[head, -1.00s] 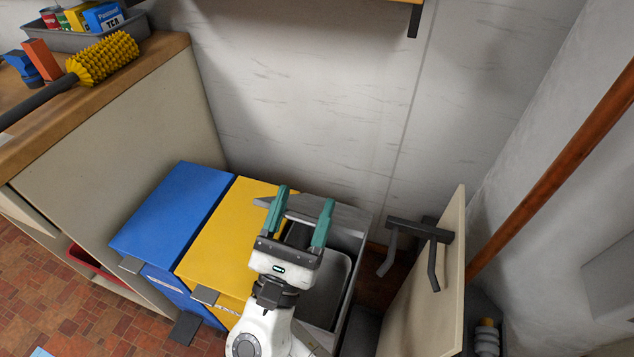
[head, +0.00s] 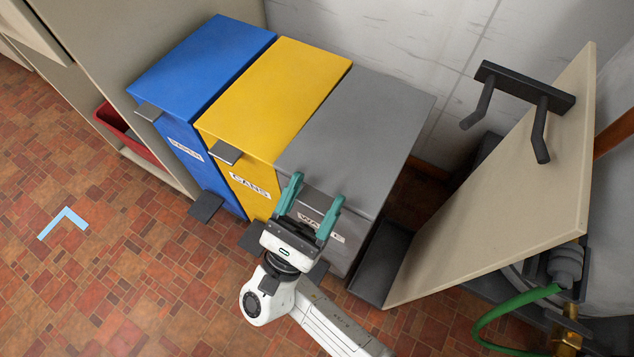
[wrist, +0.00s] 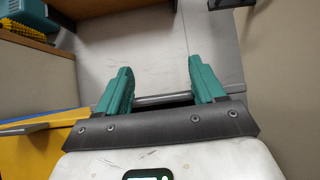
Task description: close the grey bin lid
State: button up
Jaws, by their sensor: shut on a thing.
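The grey bin lid (head: 365,130) lies over the grey bin (head: 350,245), right of the yellow bin, and looks flat or nearly flat. I cannot tell whether a small gap remains under its front edge. My gripper (head: 316,188) is at the lid's front edge, its teal fingers pointing towards the wall. In the wrist view a thin grey edge of the lid (wrist: 165,99) shows between the fingers (wrist: 160,80), which are shut on it.
The yellow lid (head: 280,95) and blue lid (head: 200,70) are down on their bins. A beige panel with black hooks (head: 510,190) leans close on the right. Pedals (head: 206,207) jut out at floor level.

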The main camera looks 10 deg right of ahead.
jog(key=shift+s+a+f+b, duration=0.15)
jog(key=shift+f+b, duration=0.3)
jog(key=shift+f, duration=0.8)
jog(key=shift+f, duration=0.1)
jog(key=o, duration=1.4)
jog(key=b+v, duration=0.1)
jog(key=v, duration=0.9)
jog(key=shift+s+a+f, duration=0.15)
jog(key=shift+s, duration=0.05)
